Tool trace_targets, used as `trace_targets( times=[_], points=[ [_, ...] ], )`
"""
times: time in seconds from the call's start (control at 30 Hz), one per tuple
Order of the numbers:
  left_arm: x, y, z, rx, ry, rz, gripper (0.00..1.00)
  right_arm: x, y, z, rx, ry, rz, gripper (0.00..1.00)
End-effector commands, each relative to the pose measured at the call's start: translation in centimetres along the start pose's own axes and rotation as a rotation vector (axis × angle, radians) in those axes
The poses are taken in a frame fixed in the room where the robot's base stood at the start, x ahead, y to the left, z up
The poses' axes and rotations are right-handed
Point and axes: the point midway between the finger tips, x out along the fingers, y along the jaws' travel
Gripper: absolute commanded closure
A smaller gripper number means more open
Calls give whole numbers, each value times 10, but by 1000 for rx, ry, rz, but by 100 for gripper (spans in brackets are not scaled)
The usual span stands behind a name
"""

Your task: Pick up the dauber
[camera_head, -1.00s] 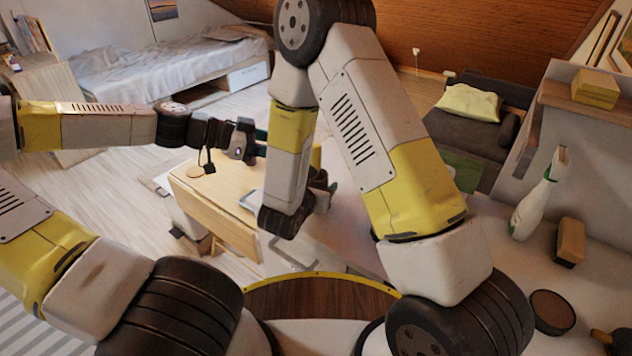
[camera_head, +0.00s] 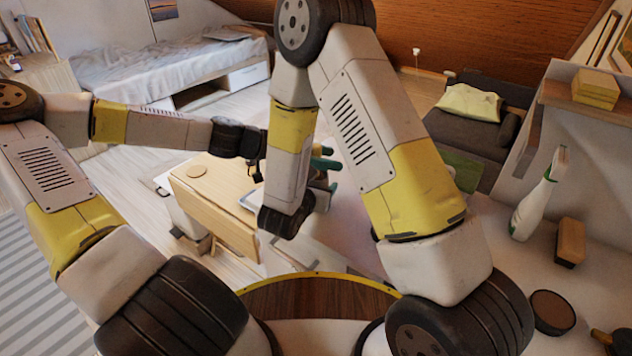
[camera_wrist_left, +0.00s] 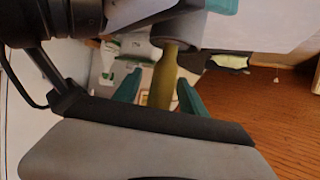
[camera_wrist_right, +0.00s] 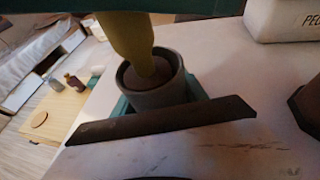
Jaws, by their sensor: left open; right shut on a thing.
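The dauber's yellow handle (camera_wrist_left: 163,75) stands between the teal fingers of my left gripper (camera_wrist_left: 158,88) in the left wrist view. There, the fingers lie on both sides of it, spread open. In the right wrist view, the yellow handle (camera_wrist_right: 125,35) reaches down into a round grey cup (camera_wrist_right: 152,98). My right gripper (camera_wrist_right: 155,106) is shut on this cup, with teal showing on both sides of it.
A white spray bottle (camera_head: 533,205), a brown block (camera_head: 570,241) and a round dark-topped thing (camera_head: 552,312) stand on the right counter. A wooden table (camera_head: 212,200) with a coaster (camera_head: 196,170) is left of centre. A bed (camera_head: 165,65) is at the back left.

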Motion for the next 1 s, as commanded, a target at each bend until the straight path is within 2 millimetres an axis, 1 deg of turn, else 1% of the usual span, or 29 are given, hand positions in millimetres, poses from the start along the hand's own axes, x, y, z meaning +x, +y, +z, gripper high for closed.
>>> trace_targets(
  times=[0.07, 0.17, 0.3, 0.33, 1.0],
  points=[
    [0, 0, 0, 0, 0, 0, 51, 0, 0, 0, 0, -1, 0, 95],
    [0, 0, 0, 0, 0, 0, 68, 0, 0, 0, 0, -1, 0, 95],
    [0, 0, 0, 0, 0, 0, 96, 0, 0, 0, 0, -1, 0, 95],
    [0, 0, 0, 0, 0, 0, 100, 0, 0, 0, 0, -1, 0, 95],
    [0, 0, 0, 0, 0, 0, 100, 0, 0, 0, 0, -1, 0, 95]
  ],
)
